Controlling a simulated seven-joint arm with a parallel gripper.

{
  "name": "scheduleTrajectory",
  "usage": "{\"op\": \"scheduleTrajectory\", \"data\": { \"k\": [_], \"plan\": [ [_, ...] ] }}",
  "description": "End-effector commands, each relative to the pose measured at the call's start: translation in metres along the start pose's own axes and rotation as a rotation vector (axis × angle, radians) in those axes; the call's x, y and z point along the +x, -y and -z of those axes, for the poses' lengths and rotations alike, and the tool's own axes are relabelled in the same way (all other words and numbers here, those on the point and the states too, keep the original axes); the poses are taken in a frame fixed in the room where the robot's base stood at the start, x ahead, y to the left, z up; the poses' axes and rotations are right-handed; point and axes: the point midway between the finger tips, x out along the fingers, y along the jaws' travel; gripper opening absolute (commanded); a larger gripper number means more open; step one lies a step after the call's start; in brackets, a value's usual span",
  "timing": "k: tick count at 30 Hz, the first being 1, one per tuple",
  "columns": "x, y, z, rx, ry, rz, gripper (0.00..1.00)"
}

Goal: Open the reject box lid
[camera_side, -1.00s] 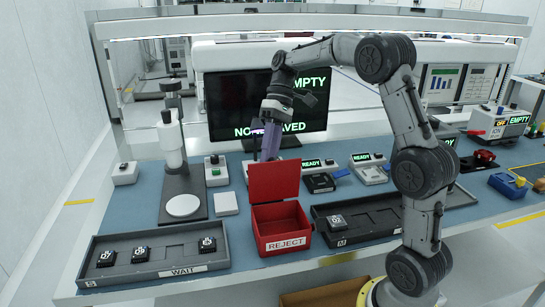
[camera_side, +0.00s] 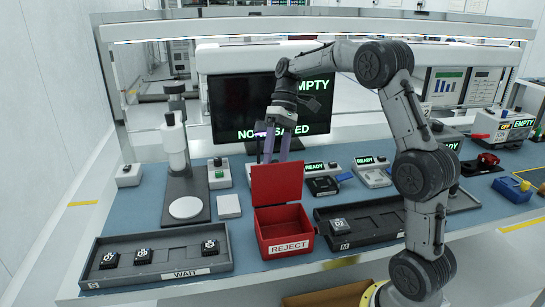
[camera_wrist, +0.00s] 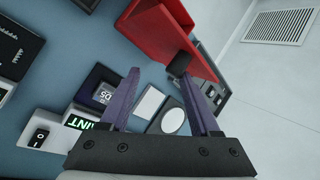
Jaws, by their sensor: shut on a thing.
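The red reject box (camera_side: 290,246) stands near the front edge of the bench, with a white REJECT label on its front. Its red lid (camera_side: 277,184) stands raised at the back, about upright, and the box interior shows. My gripper (camera_side: 277,152) is behind the lid's top edge, pointing down. In the wrist view the lid (camera_wrist: 158,32) is beyond my gripper (camera_wrist: 160,82), and a dark knob (camera_wrist: 180,63) lies by the right fingertip. My gripper is shut on the lid, though the fingers look spread and the contact is not clear.
A WAIT tray (camera_side: 180,273) with several dark sockets is left of the box. A second dark tray (camera_side: 375,238) is close on its right. A stand with a round white plate (camera_side: 186,207) is behind left. A monitor (camera_side: 232,110) is behind my gripper.

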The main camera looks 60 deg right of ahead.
Motion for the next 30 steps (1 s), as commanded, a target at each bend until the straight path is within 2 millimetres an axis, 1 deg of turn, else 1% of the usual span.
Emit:
{"op": "scheduleTrajectory", "data": {
  "k": [16,19,23,27,30],
  "plan": [
    [-0.003,0.002,0.0,-0.005,-0.006,-0.004,0.56],
    [-0.007,0.002,0.001,-0.005,-0.009,-0.005,0.56],
    [-0.024,0.002,0.001,-0.006,-0.011,-0.005,0.56],
    [-0.047,0.002,0.001,-0.004,-0.01,-0.004,0.56],
    [-0.061,0.002,0.001,-0.005,-0.009,-0.004,0.56]
  ]
}}
